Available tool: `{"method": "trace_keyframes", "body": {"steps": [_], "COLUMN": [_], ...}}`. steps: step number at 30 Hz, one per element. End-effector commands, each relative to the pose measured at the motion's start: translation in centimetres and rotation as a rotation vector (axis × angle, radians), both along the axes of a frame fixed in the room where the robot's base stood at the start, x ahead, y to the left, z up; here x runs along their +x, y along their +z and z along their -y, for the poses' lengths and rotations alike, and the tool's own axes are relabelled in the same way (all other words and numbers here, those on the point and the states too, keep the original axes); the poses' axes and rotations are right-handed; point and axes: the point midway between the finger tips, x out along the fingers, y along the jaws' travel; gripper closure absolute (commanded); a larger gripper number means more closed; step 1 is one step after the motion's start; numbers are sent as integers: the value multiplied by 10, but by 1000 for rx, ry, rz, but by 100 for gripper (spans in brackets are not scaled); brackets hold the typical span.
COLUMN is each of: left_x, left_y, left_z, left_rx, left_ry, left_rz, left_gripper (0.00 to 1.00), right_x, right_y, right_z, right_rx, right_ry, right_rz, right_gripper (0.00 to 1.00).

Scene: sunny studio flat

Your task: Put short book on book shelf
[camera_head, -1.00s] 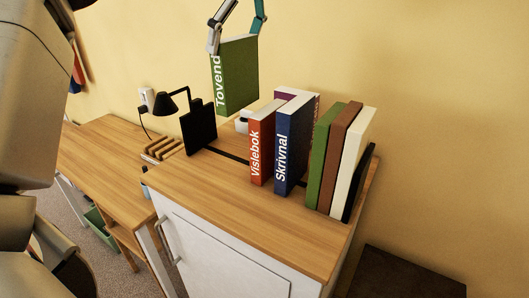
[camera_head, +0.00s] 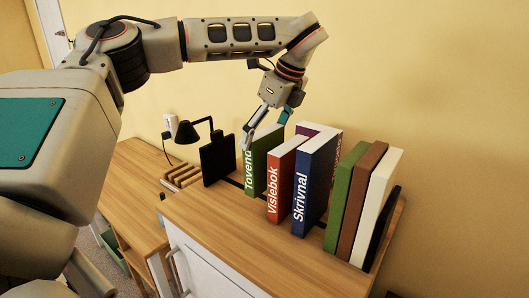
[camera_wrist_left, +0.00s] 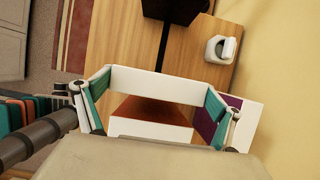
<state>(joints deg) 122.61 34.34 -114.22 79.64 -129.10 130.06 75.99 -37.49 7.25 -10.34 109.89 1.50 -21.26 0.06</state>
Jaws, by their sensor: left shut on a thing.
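The short green book "Tovend" (camera_head: 262,160) stands upright at the left end of the row in the head view, just left of the orange book "Vislebok" (camera_head: 284,170). My left gripper (camera_head: 268,122) is over its top and shut on it. In the left wrist view the fingers (camera_wrist_left: 160,105) sit at both ends of the book's pale top edge (camera_wrist_left: 158,84). The book shelf is a black holder with an upright end plate (camera_head: 217,160) and a low rail (camera_head: 236,183) on the cabinet. The green book's base appears at rail level; contact is hard to tell. My right gripper is not in view.
A thick blue book "Skrivnal" (camera_head: 312,190), a purple book (camera_head: 312,128) and several others stand to the right on the wooden cabinet top (camera_head: 240,228). A black lamp (camera_head: 190,130) is at the left. There is a gap between the end plate and the green book.

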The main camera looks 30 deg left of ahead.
Motion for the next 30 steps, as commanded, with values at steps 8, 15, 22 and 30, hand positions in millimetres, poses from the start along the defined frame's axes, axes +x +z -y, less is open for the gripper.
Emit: {"method": "trace_keyframes", "body": {"steps": [8, 15, 22, 30], "left_x": [0, 0, 0, 0], "left_y": [-17, -48, -51, -51], "left_z": [0, 0, 0, 0], "left_rx": [0, -1, 0, 0], "left_ry": [-2, -1, -1, -1], "left_rz": [1, 2, 1, 1], "left_gripper": [62, 62, 4, 0], "right_x": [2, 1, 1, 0], "right_y": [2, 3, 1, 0], "right_z": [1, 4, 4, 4], "right_rx": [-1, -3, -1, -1], "right_ry": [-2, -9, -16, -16], "right_rz": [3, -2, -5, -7], "right_gripper": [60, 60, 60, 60]}}
